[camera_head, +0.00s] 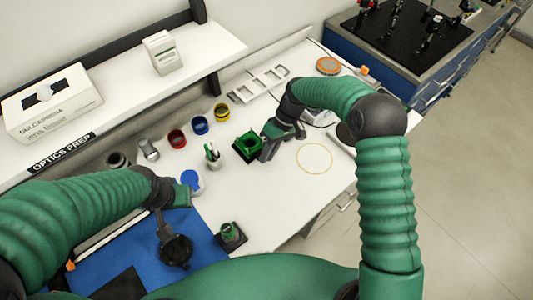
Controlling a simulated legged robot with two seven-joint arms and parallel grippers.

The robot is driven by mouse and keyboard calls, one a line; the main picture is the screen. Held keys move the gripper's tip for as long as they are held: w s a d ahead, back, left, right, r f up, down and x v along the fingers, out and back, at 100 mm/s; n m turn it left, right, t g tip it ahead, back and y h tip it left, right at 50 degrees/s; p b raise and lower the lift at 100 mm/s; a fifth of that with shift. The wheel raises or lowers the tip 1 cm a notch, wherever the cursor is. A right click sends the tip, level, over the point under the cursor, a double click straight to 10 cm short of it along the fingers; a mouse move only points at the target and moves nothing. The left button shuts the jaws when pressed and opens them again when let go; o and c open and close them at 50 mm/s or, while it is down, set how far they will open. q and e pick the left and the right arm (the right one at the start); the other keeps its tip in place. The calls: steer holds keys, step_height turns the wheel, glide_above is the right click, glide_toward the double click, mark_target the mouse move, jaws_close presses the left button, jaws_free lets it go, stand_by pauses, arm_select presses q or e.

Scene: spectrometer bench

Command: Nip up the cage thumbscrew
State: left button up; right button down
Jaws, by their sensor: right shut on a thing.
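A green cage-like block (247,144) stands on a dark base on the white bench, near the middle of the view. My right gripper (268,148) reaches down at the block's right side and is shut there. The thumbscrew itself is too small and too covered by the gripper to make out. My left gripper (163,222) hangs over the blue mat (200,237), well left of and nearer than the green block. A dark round piece (176,250) is at its tip; I cannot tell whether the jaws hold it.
Red, blue and yellow-ringed jars (200,125) stand behind the block. A pen cup (212,155) and a blue-lidded tub (192,181) are to its left. A small green-topped item (230,234) stands in front. A yellow ring (314,158) marks clear bench at right.

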steer(key=shift+w+d+f+g+y+b, duration=0.2)
steer(key=shift+w+g+y+b, duration=0.25)
steer(key=shift+y, duration=0.35)
steer(key=shift+s, duration=0.1)
steer(key=shift+r+y, duration=0.15)
steer(key=shift+y, duration=0.15)
steer(key=c, duration=1.6)
jaws_free()
steer(key=shift+o, duration=1.1)
steer(key=shift+g, duration=0.25)
